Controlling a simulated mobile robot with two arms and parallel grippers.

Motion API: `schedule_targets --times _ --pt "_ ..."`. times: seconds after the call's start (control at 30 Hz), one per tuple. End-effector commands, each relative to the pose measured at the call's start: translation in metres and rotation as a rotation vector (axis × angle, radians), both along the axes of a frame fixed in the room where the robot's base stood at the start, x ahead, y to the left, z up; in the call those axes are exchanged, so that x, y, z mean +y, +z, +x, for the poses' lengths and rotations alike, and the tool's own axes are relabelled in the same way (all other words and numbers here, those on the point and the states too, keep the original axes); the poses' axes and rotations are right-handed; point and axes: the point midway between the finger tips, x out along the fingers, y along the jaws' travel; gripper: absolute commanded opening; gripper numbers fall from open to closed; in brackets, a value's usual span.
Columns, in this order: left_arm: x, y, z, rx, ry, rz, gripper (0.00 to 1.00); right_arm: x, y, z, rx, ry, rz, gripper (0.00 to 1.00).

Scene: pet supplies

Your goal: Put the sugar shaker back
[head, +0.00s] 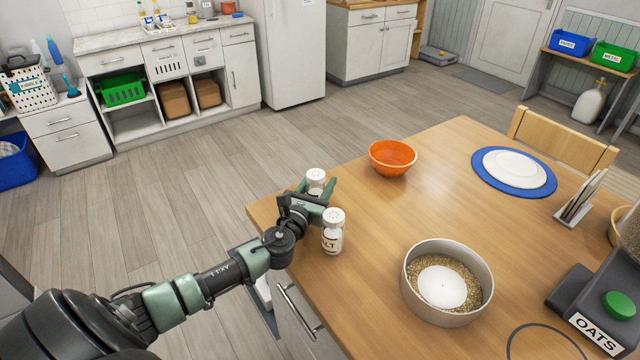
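A white-capped shaker (316,177) is at the table's far left edge, between the fingers of my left gripper (318,186). The fingers look closed on its sides. Its label and lower part are hidden by the gripper, so I cannot read whether it is the sugar shaker or tell whether its base touches the table. A second white-capped shaker (333,236) stands upright just in front, to the right of the gripper, with "ALT" visible on its label, so it appears to be salt. My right gripper is not in view.
The wooden table (440,190) also holds an orange bowl (392,157), a metal bowl of grain with a white disc (404,285), a white plate on a blue mat (484,180), a card rack (578,206) and an oats dispenser (572,300). The table's middle is clear.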

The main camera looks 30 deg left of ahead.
Motion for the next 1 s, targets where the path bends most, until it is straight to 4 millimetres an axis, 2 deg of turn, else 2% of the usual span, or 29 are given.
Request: schedule_targets --times 0.23,0.27,0.3,0.33,0.73,0.87,1.0 --pt "0.0 -0.004 0.0 -0.001 0.0 0.0 0.0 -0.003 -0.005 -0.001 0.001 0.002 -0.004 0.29" --pt "0.0 -0.004 0.0 0.0 0.0 0.0 0.5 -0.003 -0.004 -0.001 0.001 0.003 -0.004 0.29" --pt "0.0 -0.003 0.0 0.0 0.0 0.0 0.61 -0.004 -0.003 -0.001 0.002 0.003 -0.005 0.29" --pt "0.0 -0.003 0.0 0.0 0.0 0.0 0.66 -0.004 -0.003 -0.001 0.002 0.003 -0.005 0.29" --pt "0.0 0.003 -0.001 0.0 -0.001 0.001 0.66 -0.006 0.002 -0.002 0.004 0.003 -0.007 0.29" --pt "-0.004 -0.001 -0.021 0.002 -0.002 0.002 0.66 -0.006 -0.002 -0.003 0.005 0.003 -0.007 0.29" --pt "-0.011 -0.002 -0.052 0.004 -0.004 0.001 0.66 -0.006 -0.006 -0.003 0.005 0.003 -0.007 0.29"
